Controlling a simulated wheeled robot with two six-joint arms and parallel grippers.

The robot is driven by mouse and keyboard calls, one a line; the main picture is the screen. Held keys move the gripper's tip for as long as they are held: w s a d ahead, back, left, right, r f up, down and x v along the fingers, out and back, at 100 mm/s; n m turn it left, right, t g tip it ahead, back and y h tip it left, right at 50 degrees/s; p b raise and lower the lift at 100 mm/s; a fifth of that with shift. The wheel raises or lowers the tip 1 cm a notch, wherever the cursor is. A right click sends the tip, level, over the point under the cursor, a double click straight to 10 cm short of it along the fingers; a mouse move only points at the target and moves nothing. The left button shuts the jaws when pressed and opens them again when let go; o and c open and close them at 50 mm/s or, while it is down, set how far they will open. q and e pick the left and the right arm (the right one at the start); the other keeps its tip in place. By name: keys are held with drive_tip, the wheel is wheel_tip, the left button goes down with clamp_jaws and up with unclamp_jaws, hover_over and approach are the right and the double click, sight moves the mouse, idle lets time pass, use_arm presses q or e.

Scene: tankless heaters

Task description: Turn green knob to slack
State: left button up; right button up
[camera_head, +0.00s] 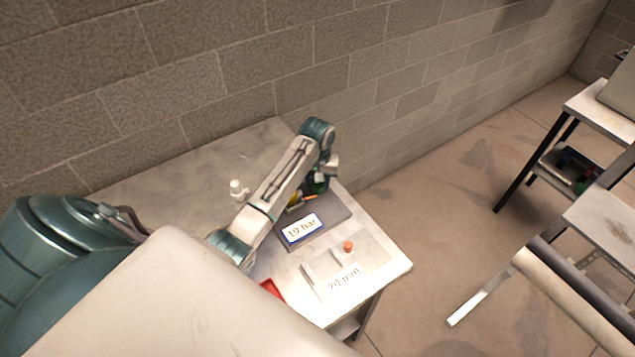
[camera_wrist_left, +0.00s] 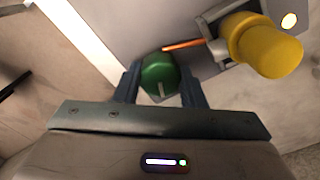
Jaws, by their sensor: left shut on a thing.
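The green knob (camera_wrist_left: 158,76) sits between the two fingers of my left gripper (camera_wrist_left: 160,88) in the left wrist view, and the gripper is shut on it. A pale pointer line on the knob's face points down and slightly right in that view. In the head view my left gripper (camera_head: 317,186) is at the far end of a dark grey panel (camera_head: 337,211), and my wrist mostly hides the knob. The word slack cannot be read in either view. My right gripper is not in view.
A yellow cylinder (camera_wrist_left: 262,46) stands close to the knob. The panel bears a "10 bar" label (camera_head: 302,228). Nearby are an orange-red knob (camera_head: 348,246) on a pale plate, a white fitting (camera_head: 238,189) and a red item (camera_head: 271,288). The brick wall stands behind the table.

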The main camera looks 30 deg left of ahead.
use_arm(q)
drive_tip(key=shift+n, duration=1.5)
drive_tip(key=o, duration=1)
drive_tip(key=shift+w, duration=0.1)
